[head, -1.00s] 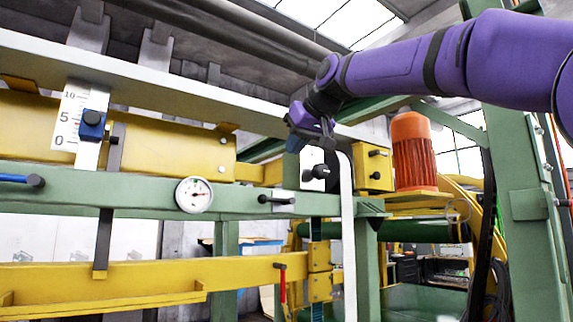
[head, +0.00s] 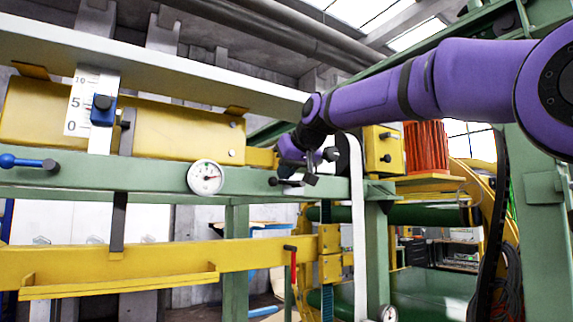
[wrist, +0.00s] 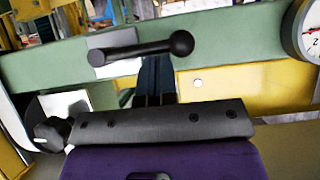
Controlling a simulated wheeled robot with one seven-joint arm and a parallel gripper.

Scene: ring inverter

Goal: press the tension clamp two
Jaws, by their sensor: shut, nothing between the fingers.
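A black clamp lever with a ball end (head: 287,182) sits on a white plate on the green beam, right of the round gauge. It lies across the wrist view (wrist: 140,50), its ball at the right. I see no number on it, so I cannot tell if it is clamp two. My gripper (head: 303,165) is at this lever; its dark fingers (wrist: 154,80) are shut with nothing between them. Their tips reach the lever's shaft in the wrist view, partly behind it; contact is unclear. A blue lever with a black pivot (head: 28,162) is at the far left.
The gauge (head: 205,177) is left of my gripper. A black knob (head: 331,154) stands close on its right, also low left in the wrist view (wrist: 50,132). A white band (head: 358,230) hangs beyond it. A yellow beam (head: 160,262) runs below.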

